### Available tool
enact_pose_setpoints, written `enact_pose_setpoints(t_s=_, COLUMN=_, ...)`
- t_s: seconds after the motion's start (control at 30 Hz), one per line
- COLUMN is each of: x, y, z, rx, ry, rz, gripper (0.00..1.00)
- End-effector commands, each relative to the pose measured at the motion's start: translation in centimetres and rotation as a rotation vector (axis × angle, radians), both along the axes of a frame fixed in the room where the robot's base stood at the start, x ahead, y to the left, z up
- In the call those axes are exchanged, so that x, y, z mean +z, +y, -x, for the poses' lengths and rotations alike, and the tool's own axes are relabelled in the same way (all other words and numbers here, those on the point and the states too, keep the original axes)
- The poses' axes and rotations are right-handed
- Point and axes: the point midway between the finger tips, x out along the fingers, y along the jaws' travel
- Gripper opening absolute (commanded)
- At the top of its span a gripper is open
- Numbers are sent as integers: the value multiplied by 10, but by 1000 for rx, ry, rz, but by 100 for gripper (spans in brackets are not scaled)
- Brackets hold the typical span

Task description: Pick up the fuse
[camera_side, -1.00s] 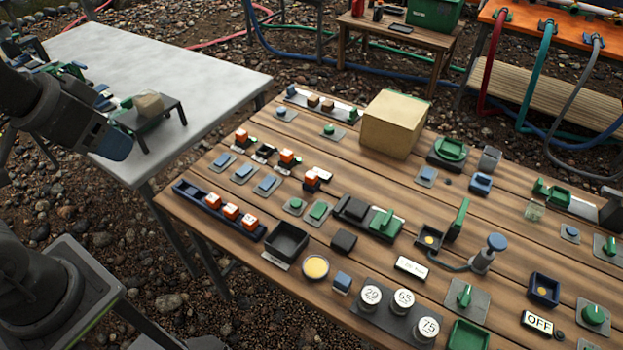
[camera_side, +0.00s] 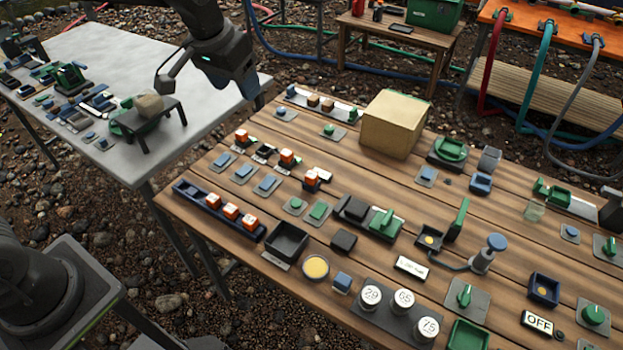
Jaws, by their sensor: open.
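I cannot tell for certain which of the small parts is the fuse. Small orange-and-white blocks (camera_side: 231,211) sit in a row in a long dark blue rail at the wooden table's left edge. More orange-topped blocks (camera_side: 287,157) stand farther back in dark holders. My gripper (camera_side: 250,95) is open, pointing down at the right end of the grey table, short of the wooden table's back left corner. It is apart from these blocks, and its fingertips are small and dark in the view.
The wooden table (camera_side: 330,268) is crowded with switches, knobs and trays. A cardboard box (camera_side: 395,124) stands toward its back. On the grey table (camera_side: 75,45) are a small black stand (camera_side: 150,118) with a brown block and several small parts. A gap separates the tables.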

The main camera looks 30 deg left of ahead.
Motion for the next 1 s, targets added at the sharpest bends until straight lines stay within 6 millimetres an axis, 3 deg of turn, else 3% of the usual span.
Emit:
enact_pose_setpoints(t_s=0.03, x=-17, y=-6, z=-19, rx=-3, ry=25, rz=-2, gripper=62)
enact_pose_setpoints(t_s=0.2, x=-72, y=-26, z=-74, rx=-3, ry=82, rz=-5, gripper=62)
enact_pose_setpoints(t_s=0.4, x=-147, y=-47, z=-116, rx=-2, ry=139, rz=-12, gripper=62)
enact_pose_setpoints(t_s=0.53, x=-180, y=-55, z=-128, rx=-1, ry=160, rz=-14, gripper=62)
enact_pose_setpoints(t_s=0.77, x=-207, y=-59, z=-135, rx=0, ry=172, rz=-17, gripper=62)
enact_pose_setpoints(t_s=1.0, x=-252, y=-59, z=-139, rx=0, ry=174, rz=-17, gripper=62)
